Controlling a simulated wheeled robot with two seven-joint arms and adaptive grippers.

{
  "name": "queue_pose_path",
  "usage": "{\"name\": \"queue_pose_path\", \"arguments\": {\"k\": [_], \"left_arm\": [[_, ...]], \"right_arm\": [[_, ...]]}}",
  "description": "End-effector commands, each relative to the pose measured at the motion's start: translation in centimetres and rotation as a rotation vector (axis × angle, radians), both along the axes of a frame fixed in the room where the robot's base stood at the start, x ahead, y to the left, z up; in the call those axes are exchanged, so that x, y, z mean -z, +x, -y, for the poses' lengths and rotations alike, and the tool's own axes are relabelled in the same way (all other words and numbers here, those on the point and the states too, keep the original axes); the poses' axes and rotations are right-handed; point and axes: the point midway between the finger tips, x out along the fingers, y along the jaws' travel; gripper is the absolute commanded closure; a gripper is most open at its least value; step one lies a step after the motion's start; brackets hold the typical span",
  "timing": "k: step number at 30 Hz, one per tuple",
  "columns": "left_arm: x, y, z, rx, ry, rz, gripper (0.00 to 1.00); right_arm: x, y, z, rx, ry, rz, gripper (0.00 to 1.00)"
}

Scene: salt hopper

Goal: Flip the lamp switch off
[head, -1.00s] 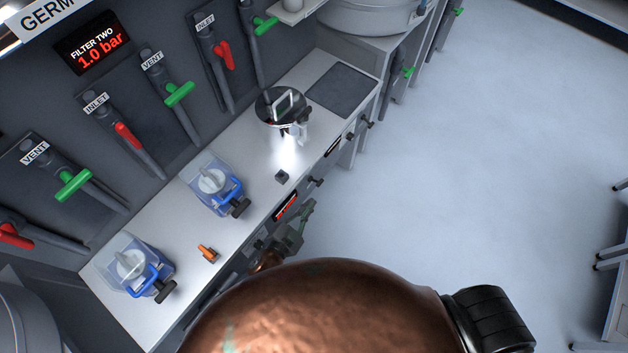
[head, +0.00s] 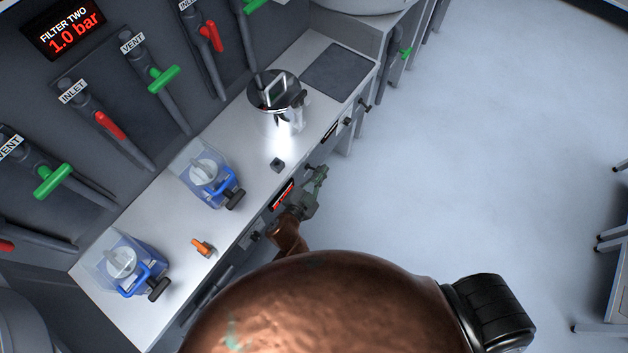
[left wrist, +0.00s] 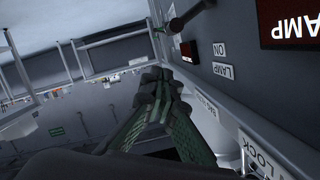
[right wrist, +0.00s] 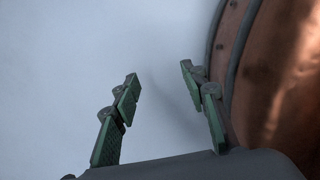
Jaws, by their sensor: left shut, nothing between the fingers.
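The lamp switch appears to be the dark lever (left wrist: 190,18) on the grey bench front in the left wrist view. An ON label (left wrist: 219,49) and a LAMP label (left wrist: 222,71) are beside it. A red display (left wrist: 288,22) there reads "AMP", cut off by the frame. My left gripper (left wrist: 156,76) is shut and empty, with its fingertips just below the lever in the picture; contact cannot be told. In the head view the left gripper (head: 319,174) is at the bench's front face. My right gripper (right wrist: 158,72) is open and empty, over pale floor.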

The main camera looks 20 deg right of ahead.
Motion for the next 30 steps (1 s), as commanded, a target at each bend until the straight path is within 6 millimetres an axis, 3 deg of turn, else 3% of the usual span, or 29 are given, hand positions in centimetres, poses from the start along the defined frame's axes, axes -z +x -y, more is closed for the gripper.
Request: {"name": "queue_pose_path", "arguments": {"k": [1, 2, 9, 26, 30], "left_arm": [[1.7, 0.2, -0.7, -0.004, 0.007, -0.008, 1.00], [2.0, 0.4, -0.9, -0.004, 0.007, -0.008, 1.00], [3.1, 1.0, -1.3, -0.003, 0.004, -0.006, 1.00], [3.3, 1.3, -1.5, -0.005, 0.008, -0.001, 1.00], [3.7, 2.0, -1.7, -0.010, 0.023, 0.018, 1.00]], "right_arm": [[0.3, 1.6, -0.2, 0.005, 0.001, 0.012, 0.60], [0.3, 2.3, -0.2, 0.006, 0.002, 0.016, 0.60], [0.0, 4.3, -0.5, 0.017, 0.002, 0.017, 0.60], [0.0, 4.8, -0.6, 0.019, 0.002, 0.015, 0.60], [-0.1, 5.8, -0.8, 0.024, 0.003, 0.017, 0.60]]}}
